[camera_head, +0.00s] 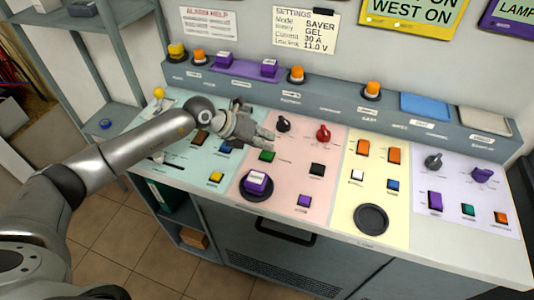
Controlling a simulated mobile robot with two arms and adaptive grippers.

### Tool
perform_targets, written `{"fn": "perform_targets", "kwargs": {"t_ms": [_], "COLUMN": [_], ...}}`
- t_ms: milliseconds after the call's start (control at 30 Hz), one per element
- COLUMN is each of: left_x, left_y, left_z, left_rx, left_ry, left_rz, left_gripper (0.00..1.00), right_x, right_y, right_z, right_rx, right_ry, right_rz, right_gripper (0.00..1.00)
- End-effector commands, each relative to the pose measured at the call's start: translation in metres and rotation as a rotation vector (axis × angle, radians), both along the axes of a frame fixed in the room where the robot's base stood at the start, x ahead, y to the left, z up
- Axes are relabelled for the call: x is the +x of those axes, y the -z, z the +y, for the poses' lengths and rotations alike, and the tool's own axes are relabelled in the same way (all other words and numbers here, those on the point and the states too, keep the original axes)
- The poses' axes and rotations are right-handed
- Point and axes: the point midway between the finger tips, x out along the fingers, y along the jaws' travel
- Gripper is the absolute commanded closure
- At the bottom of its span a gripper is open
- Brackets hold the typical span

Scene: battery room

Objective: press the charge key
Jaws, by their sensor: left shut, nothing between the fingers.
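Small keys sit on a sloped console, and their labels are too small to read, so I cannot tell which is the charge key. On the pink panel (285,220) are a green key (267,156), a black key (317,169) and a small purple key (304,201). A large purple button (257,183) sits on a black round base there. My left gripper (268,134) is shut and empty, its fingertips over the top left of the pink panel, just above the green key in the picture. It hides part of the blue panel. My right gripper is not in view.
A black knob (282,123) and a red knob (323,132) stand up close to my left gripper. The yellow panel (376,182) and lilac panel (465,183) lie to the right. Behind, a raised ledge (330,101) carries orange buttons. A shelf rack (125,75) stands at left.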

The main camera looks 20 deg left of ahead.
Motion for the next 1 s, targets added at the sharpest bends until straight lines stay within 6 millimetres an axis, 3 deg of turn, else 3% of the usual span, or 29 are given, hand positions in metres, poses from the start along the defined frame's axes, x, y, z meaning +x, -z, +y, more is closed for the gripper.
{"fn": "perform_targets", "kwargs": {"t_ms": [1000], "left_x": [-0.0001], "left_y": [0.0084], "left_z": [0.0001], "left_rx": [0.000], "left_ry": [0.000], "left_rz": [0.000], "left_gripper": [1.00], "right_x": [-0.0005], "right_y": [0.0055], "right_z": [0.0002], "right_rx": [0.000], "right_ry": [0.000], "right_rz": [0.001], "right_gripper": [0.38]}}
